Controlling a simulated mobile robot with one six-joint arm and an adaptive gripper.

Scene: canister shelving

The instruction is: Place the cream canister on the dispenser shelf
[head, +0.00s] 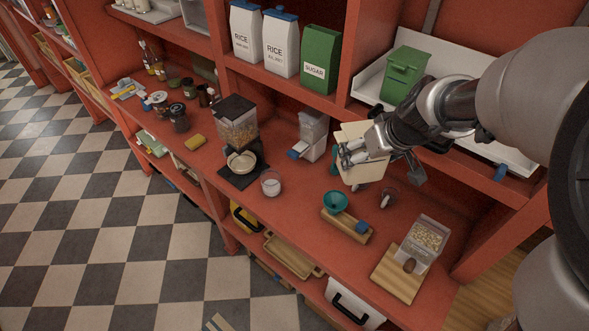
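The cream canister (367,172) hangs in the air above the right part of the red counter, tilted. My gripper (352,155) reaches in from the right and appears shut on it, with the fingers covering its middle. The exact grip is partly hidden by the wrist. Grain dispensers stand along the red counter (302,205): a dark-lidded one (238,123) on a black mat and a small clear one (313,128) left of the canister. On the shelf above stand two white RICE canisters (281,46) and a green SUGAR canister (320,61).
A green lidded bin (404,75) sits on a white tray (368,84) at the upper right. Below my gripper are a teal funnel (335,202), a wooden block (345,225), and a clear grain container (424,240) on a board. A glass (271,183) stands near the front edge.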

